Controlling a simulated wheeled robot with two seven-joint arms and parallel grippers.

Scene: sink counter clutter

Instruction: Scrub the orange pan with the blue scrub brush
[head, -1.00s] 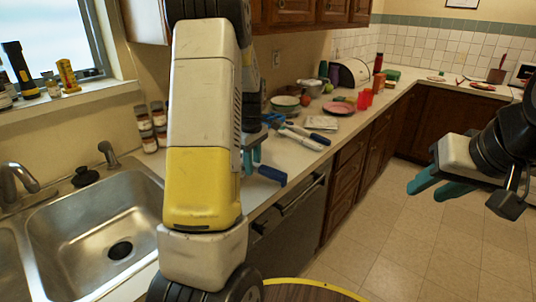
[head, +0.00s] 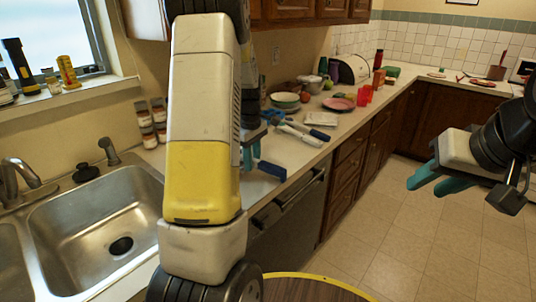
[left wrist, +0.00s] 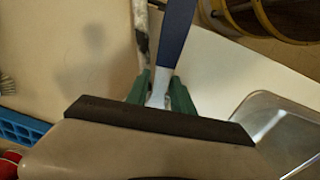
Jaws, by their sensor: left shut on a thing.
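My left gripper (head: 252,155) is partly hidden behind my left forearm in the head view. It is above the counter, right of the sink. It is shut on a brush-like tool with a blue handle (head: 271,170) and a pale neck. In the left wrist view the green fingers (left wrist: 160,92) close on the pale neck, and the blue handle (left wrist: 178,22) points up the picture. The tool's working end is hidden. My right gripper (head: 438,181) hangs over the floor at the right, fingers apart and empty. I cannot make out an orange pan in either view.
A steel sink (head: 95,225) with a faucet (head: 25,175) lies left. Spice jars (head: 152,120) stand by the wall. More blue and white tools (head: 298,130), a pink plate (head: 338,104), bowls (head: 285,101) and red cups (head: 364,95) are farther along the counter.

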